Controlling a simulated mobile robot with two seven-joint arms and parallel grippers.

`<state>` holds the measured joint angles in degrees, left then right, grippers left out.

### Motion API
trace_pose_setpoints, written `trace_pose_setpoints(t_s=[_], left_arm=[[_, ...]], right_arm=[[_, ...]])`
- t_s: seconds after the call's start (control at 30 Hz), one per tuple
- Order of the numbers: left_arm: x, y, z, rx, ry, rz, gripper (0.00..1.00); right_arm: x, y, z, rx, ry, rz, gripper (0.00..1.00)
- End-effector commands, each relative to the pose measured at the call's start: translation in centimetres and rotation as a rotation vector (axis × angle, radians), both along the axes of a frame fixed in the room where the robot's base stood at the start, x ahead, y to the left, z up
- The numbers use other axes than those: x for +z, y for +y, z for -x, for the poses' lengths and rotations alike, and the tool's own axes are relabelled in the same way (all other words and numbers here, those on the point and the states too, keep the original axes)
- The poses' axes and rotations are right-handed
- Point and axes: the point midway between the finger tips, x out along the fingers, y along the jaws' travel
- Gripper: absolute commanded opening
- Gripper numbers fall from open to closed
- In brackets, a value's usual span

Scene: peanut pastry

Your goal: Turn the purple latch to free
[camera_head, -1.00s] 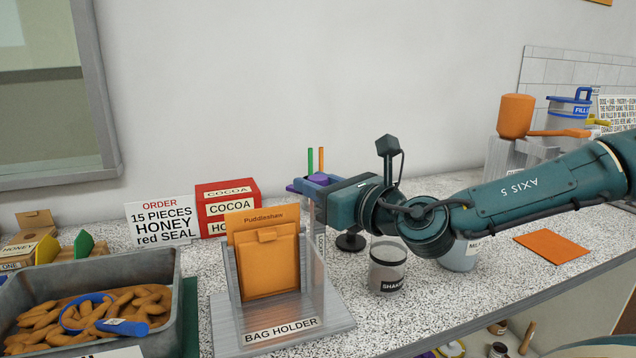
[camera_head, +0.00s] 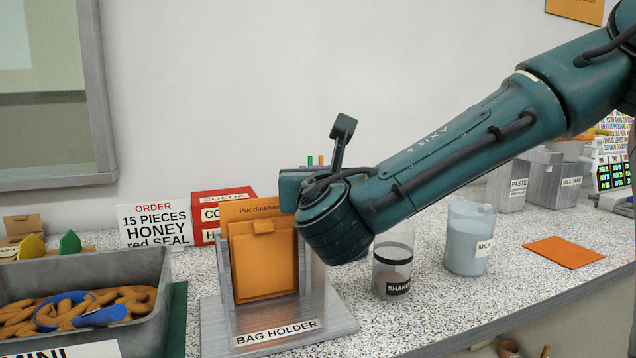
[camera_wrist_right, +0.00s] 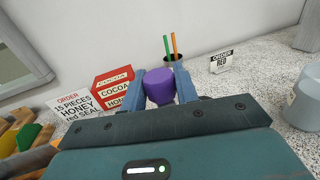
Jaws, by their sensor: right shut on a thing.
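The purple latch (camera_wrist_right: 159,86) shows in the right wrist view as a rounded purple piece between the two blue fingers of my right gripper (camera_wrist_right: 160,88). The fingers press on it from both sides. What the latch is mounted on is hidden behind the gripper. In the head view my right gripper (camera_head: 290,188) is behind the bag holder (camera_head: 278,332), and my wrist covers most of it and the latch. My left gripper is in neither view.
An orange bag (camera_head: 262,258) stands in the bag holder. A shaker (camera_head: 391,270) and a milk jug (camera_head: 468,238) stand to the right. A cocoa box (camera_head: 207,209) and an order card (camera_head: 155,224) are behind. A tray (camera_head: 150,262) of pastries is at left.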

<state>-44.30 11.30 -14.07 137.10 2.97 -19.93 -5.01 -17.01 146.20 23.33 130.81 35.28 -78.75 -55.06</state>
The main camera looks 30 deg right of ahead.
Motion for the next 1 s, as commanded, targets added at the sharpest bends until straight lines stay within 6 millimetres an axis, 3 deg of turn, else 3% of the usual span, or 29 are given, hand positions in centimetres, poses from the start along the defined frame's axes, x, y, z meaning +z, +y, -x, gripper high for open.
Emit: trace_pose_setpoints(t_s=[0.47, 0.5, 0.73, 1.0], left_arm=[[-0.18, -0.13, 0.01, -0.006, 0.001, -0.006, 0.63], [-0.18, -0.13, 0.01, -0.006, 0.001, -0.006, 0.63], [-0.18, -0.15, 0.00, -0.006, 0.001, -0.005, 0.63], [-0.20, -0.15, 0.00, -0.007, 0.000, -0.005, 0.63]], right_arm=[[0.34, -0.05, -0.03, -0.017, -0.008, 0.000, 0.07], [0.34, -0.05, -0.04, -0.017, -0.009, 0.000, 0.31], [0.20, -0.03, -0.02, -0.016, -0.005, -0.001, 0.50], [0.09, 0.03, 0.07, -0.015, -0.003, -0.001, 0.51]])
